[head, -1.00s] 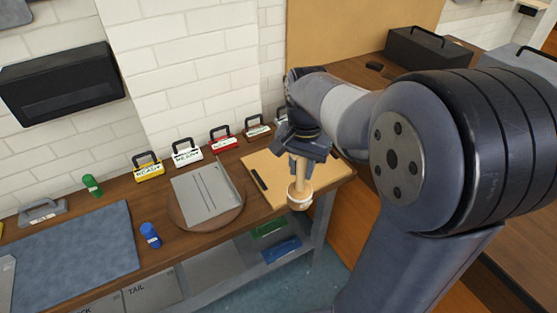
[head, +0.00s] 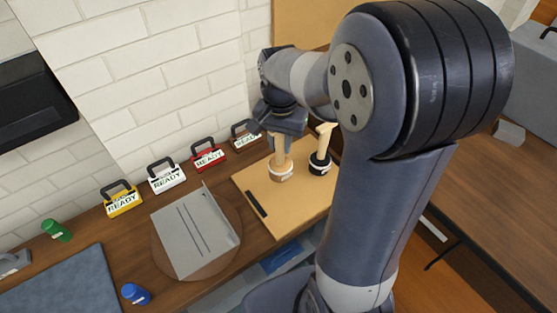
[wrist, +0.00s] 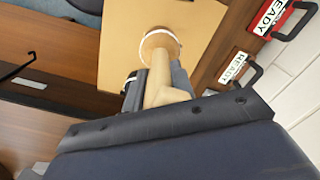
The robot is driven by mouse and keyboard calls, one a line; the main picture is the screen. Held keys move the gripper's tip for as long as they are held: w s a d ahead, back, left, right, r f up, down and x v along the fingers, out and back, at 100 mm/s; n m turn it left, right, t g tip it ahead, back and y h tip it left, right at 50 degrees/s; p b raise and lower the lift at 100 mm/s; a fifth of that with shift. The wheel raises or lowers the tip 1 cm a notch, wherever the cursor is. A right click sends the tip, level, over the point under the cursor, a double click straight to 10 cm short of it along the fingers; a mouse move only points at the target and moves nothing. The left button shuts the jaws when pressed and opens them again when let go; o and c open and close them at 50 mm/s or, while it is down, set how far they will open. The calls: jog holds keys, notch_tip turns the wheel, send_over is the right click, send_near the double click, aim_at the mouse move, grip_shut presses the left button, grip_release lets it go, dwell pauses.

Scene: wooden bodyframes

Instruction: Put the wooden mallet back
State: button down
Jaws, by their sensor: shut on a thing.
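My gripper (head: 283,138) is shut on the wooden mallet (head: 281,172), holding it by its pale handle with the head down. The mallet has a light wooden head with a white band. It is over the tan board (head: 262,212) on the bench, left of a second mallet. I cannot tell whether its head touches the board. In the wrist view the wooden mallet (wrist: 160,45) sits between the fingers of my gripper (wrist: 160,92), over the tan board (wrist: 118,50).
A black-headed mallet (head: 320,165) stands upright close on the right. A dark bar (head: 256,204) lies on the board's left. A grey plate (head: 195,235) on a round wooden disc is further left. Several READY holders, including a red one (head: 208,157), line the wall.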

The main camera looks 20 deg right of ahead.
aim_at(280, 158)
jog(key=shift+f, duration=2.9)
jog(key=shift+f, duration=0.15)
jog(key=c, duration=1.2)
grip_release()
notch_tip(280, 158, up, 12)
jog(key=shift+r, duration=0.2)
